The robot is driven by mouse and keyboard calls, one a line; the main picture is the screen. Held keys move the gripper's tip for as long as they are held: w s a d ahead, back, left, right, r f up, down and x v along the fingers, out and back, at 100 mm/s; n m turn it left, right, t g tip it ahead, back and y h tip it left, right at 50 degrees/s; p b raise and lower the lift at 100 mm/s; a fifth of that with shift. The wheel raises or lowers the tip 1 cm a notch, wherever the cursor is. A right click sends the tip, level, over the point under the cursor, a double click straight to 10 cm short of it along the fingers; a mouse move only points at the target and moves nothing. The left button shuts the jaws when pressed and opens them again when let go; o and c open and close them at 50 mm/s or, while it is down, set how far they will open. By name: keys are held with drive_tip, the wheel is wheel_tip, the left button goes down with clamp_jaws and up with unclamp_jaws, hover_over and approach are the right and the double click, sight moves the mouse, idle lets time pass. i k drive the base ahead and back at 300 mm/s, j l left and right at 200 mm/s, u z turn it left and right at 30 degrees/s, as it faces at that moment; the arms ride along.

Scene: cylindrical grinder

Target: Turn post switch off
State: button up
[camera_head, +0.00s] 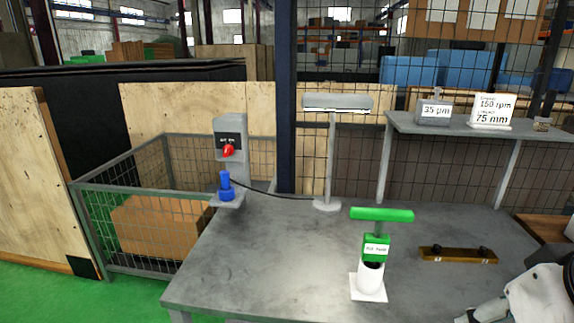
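A grey post (238,128) stands at the far left corner of the table. It carries a black label plate (229,140) with small writing that I cannot read surely, and a red switch knob (228,151) under it. A blue part (226,187) sits below the knob on the post's foot, with a dark cable running right. My gripper (482,312) shows only in part at the bottom right edge, below my white arm. It is far from the post, and its fingers are too cut off to tell open or shut.
The grey table (270,255) is mostly bare. A green-handled tool in a white holder (369,280), a brown bar (458,254) and a grey lamp-like stand (332,150) are on it. A raised shelf (460,128) holds signs. A wire cage (135,195) with a carton stands left.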

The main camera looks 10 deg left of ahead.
sight(228, 149)
drive_tip(key=i+j+z, duration=0.15)
drive_tip(key=j, duration=0.25)
drive_tip(key=i+j+z, duration=0.15)
drive_tip(key=j, duration=0.25)
drive_tip(key=i+j+z, duration=0.15)
drive_tip(key=j, duration=0.25)
